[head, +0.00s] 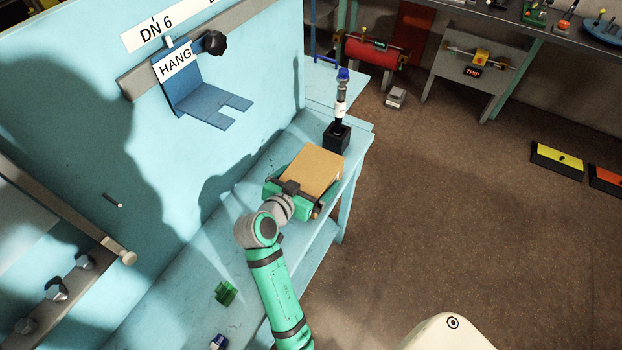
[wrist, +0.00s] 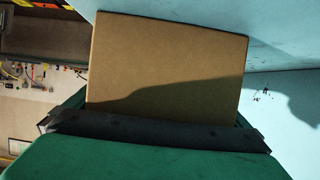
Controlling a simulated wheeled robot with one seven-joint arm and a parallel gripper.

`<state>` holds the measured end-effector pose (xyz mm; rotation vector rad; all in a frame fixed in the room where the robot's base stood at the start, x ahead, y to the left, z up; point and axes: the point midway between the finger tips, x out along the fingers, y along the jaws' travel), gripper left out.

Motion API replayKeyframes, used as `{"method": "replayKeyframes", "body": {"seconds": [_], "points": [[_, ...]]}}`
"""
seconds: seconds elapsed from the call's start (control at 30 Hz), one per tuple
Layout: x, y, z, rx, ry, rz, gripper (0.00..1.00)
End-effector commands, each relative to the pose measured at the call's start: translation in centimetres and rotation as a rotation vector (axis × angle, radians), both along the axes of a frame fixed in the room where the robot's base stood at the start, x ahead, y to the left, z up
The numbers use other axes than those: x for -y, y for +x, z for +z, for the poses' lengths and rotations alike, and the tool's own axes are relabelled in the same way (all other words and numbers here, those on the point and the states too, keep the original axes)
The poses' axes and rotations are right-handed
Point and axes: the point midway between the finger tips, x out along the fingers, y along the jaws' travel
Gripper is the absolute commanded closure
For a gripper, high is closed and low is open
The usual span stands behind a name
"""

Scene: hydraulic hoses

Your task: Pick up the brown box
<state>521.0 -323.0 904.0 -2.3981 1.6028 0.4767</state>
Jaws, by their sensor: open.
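The brown box (head: 314,168) is on the light blue bench near its right edge. My green gripper (head: 297,190) is at the near side of the box, and its jaws are open. In the wrist view the brown box (wrist: 165,70) fills the middle, just beyond the dark front edge of my gripper (wrist: 155,130). Green finger parts show at both sides of the box's near end. The box's lower part is hidden, and I cannot tell whether the fingers touch it.
A black block (head: 336,139) holding an upright fitting with a blue cap (head: 342,76) stands just behind the box. A blue forked bracket (head: 205,95) juts from the wall panel. A small green part (head: 226,292) lies on the bench nearer me. Open floor (head: 450,220) lies right.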

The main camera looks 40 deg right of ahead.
Motion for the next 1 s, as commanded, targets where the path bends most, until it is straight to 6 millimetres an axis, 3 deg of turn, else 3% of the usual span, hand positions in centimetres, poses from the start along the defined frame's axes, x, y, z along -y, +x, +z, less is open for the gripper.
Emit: {"method": "replayKeyframes", "body": {"seconds": [0.07, 0.33, 0.67, 1.0], "points": [[0.0, 0.0, 0.0, 0.000, 0.000, 0.000, 0.02], [0.0, 0.0, 0.0, 0.000, 0.000, 0.000, 0.67], [0.0, 0.1, 0.8, 0.007, -0.006, 0.000, 0.69], [0.0, 0.1, 5.7, 0.010, -0.007, 0.000, 0.69]]}}
